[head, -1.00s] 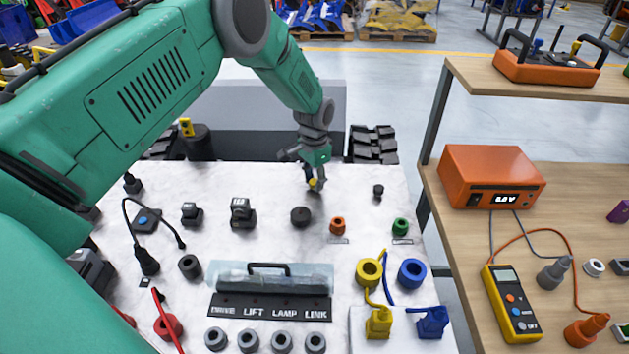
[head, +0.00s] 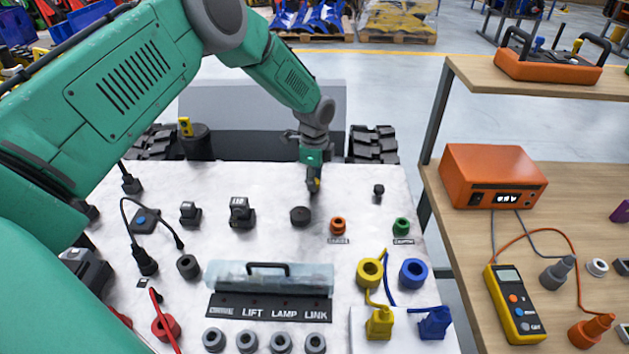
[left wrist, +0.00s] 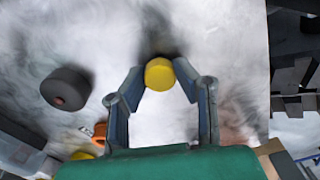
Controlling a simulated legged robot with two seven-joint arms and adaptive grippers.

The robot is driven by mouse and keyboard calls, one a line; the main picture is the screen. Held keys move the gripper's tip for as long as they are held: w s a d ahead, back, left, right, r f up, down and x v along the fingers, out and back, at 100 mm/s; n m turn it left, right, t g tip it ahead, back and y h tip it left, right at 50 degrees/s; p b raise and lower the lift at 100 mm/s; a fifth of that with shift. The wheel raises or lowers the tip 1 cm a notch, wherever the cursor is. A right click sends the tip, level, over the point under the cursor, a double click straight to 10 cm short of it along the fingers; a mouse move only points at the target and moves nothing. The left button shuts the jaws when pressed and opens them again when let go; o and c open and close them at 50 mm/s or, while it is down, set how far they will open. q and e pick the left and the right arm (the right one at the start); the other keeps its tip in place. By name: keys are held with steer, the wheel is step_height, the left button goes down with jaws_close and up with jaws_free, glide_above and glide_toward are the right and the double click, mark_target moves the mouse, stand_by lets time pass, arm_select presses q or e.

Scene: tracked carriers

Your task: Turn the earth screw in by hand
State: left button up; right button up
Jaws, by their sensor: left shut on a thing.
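My left gripper (head: 314,184) points down at the far part of the pale marbled panel (head: 225,178). It is shut on a small yellow round head, the earth screw (left wrist: 159,74), which shows between the fingertips in the left wrist view. In the head view the fingers mostly cover the screw, and only a bit of yellow shows. How deep the screw sits is hidden. My right gripper is in neither view.
A black round knob (head: 300,216) stands just in front of the gripper. An orange knob (head: 338,225), a green knob (head: 402,226) and a small black post (head: 379,190) stand to the right. A clear cover (head: 235,274) lies nearer. A wooden bench (head: 590,210) borders the right.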

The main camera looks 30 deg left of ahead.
arm_select(q)
steer(key=m, duration=0.3)
steer(key=shift+m, duration=0.4)
steer(key=m, duration=0.4)
steer(key=shift+b, duration=0.35)
steer(key=o, duration=0.9)
